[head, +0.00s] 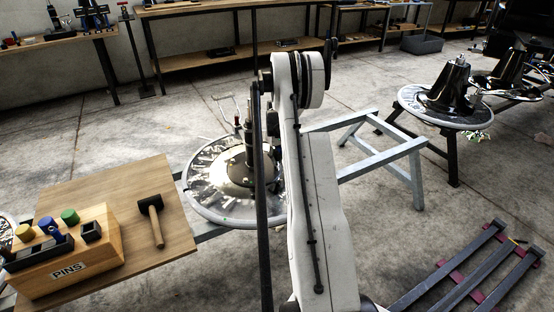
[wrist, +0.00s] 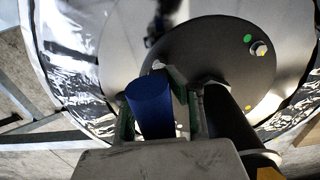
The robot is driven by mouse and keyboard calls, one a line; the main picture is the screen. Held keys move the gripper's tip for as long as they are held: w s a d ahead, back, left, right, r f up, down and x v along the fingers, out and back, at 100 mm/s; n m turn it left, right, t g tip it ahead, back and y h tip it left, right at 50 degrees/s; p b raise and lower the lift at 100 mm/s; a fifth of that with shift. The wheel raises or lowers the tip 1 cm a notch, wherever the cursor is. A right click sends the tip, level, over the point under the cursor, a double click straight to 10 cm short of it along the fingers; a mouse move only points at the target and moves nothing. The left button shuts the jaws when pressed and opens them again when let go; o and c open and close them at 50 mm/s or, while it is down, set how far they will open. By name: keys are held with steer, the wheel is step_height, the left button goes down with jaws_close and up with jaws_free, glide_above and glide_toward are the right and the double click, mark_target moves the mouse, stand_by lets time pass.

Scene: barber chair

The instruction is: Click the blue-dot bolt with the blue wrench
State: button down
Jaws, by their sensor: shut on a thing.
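The blue wrench (wrist: 150,105) is in my gripper (wrist: 163,100); its thick blue handle shows between the fingers in the wrist view. The wrench's working end is hidden. Below lies the dark round plate (wrist: 215,42) of the chair base. On it a silver bolt (wrist: 258,48) sits beside a green dot (wrist: 247,38). A yellow dot (wrist: 248,107) shows farther down the plate. I see no blue dot; part of the plate is covered by my gripper and the handle. In the head view the chair base (head: 205,196) is partly behind my arm, and my gripper is hidden.
A dark column (wrist: 228,115) rises beside my gripper. A wooden board (head: 140,190) at left carries a hammer (head: 152,218) and a PINS box (head: 100,256) with coloured knobs. A grey stand (head: 385,158) extends right of the chair base. More bases (head: 452,95) stand farther right.

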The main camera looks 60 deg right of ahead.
steer(key=m, duration=0.3)
steer(key=shift+b, duration=0.35)
steer(key=shift+m, duration=0.8)
steer(key=m, duration=0.2)
steer(key=shift+w+m, duration=0.1)
steer(key=shift+m, duration=1.2)
steer(key=m, duration=0.4)
steer(key=shift+w+m, duration=0.1)
steer(key=shift+m, duration=0.2)
steer(key=shift+m, duration=0.3)
